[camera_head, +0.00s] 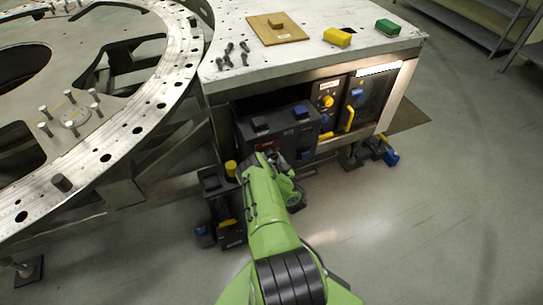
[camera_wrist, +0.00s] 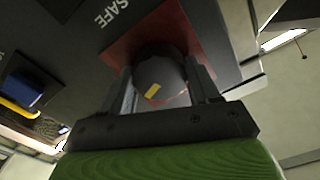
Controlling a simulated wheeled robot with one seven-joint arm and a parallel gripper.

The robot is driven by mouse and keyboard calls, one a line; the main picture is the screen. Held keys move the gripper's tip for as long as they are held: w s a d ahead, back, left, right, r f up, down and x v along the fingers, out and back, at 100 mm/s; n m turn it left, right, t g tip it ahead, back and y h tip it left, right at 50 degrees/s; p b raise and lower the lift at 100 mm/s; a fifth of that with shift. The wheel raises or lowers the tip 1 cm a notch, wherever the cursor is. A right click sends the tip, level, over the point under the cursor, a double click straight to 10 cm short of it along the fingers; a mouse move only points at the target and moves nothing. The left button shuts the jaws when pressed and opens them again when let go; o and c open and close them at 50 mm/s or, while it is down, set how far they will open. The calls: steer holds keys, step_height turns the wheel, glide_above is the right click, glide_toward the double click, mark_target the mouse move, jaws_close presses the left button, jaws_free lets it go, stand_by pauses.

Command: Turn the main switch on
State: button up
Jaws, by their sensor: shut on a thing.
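The main switch is a dark round knob (camera_wrist: 158,72) with a yellow mark, set on a red plate (camera_wrist: 118,50) in the wrist view. The word SAFE is printed on the dark panel (camera_wrist: 85,35) beside the plate. My gripper (camera_wrist: 164,80) has one finger on each side of the knob and is shut on it. In the head view my gripper (camera_head: 277,160) is at the front of the dark control box (camera_head: 245,130), by a small red patch. There the arm and gripper hide the knob.
A metal bench (camera_head: 310,55) above holds a yellow block (camera_head: 337,37), a green block (camera_head: 388,27), a wooden board (camera_head: 277,36) and several bolts. Right of the box are panels with yellow handles (camera_head: 348,120). Dark units (camera_head: 225,205) stand below left. Floor at right is clear.

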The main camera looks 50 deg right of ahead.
steer(key=shift+m+p, duration=0.95)
steer(key=shift+m, duration=1.15)
steer(key=o, duration=1.1)
steer(key=shift+c, duration=0.2)
